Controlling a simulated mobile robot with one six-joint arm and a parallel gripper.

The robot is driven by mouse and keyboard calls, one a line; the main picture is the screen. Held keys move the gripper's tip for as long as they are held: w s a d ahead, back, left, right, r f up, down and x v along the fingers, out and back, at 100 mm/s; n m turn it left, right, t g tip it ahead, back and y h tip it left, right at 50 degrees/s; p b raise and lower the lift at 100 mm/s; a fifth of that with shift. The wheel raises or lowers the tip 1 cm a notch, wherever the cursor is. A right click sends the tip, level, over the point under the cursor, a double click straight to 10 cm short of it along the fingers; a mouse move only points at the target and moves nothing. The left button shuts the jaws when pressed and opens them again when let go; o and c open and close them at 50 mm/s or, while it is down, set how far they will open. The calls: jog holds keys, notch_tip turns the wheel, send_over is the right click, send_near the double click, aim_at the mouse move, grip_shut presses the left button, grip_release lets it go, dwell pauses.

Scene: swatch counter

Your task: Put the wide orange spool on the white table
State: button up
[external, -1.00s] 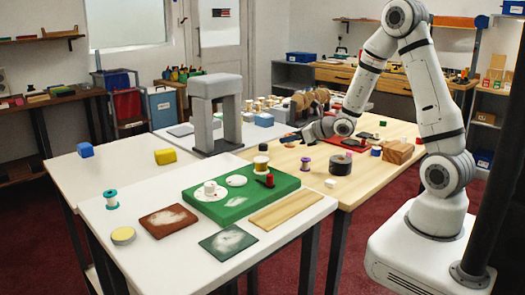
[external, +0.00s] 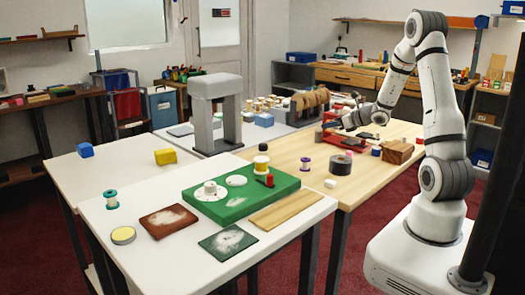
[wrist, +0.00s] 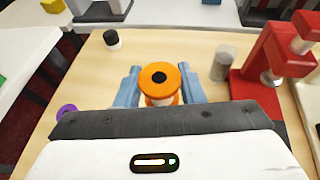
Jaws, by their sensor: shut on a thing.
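The wide orange spool (wrist: 187,78) is between the two blue-grey fingers of my gripper (wrist: 161,88) in the wrist view. It has an orange top flange with a dark centre hole and a pale body, and the gripper is shut on it. The wooden tabletop shows beneath it; I cannot tell how high it is held. In the external view my gripper (external: 330,125) is over the far part of the wooden table, and I cannot make out the spool there. The white table (external: 95,228) is in the left foreground, away from the gripper.
A red press (wrist: 247,85) and a grey cylinder (wrist: 222,65) stand right of the gripper in the wrist view. A black-topped spool (wrist: 112,40) and purple spool (wrist: 67,111) are left. A green board (external: 225,210) occupies part of the white table; its left corner has free room.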

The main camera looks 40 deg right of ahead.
jog(key=shift+h, duration=0.3)
jog(key=d+f, duration=0.1)
jog(key=f, duration=0.1)
jog(key=s+d+f, duration=0.1)
jog(key=d+f, duration=0.1)
jog(key=s+d+f, duration=0.1)
jog(key=d+f, duration=0.1)
jog(key=shift+s+b, duration=0.15)
jog(key=shift+b, duration=0.15)
jog(key=shift+f, duration=2.05)
jog(key=shift+f, duration=0.2)
jog(key=o, duration=1)
jog(key=shift+o, duration=0.2)
jog(key=shift+r, duration=0.1)
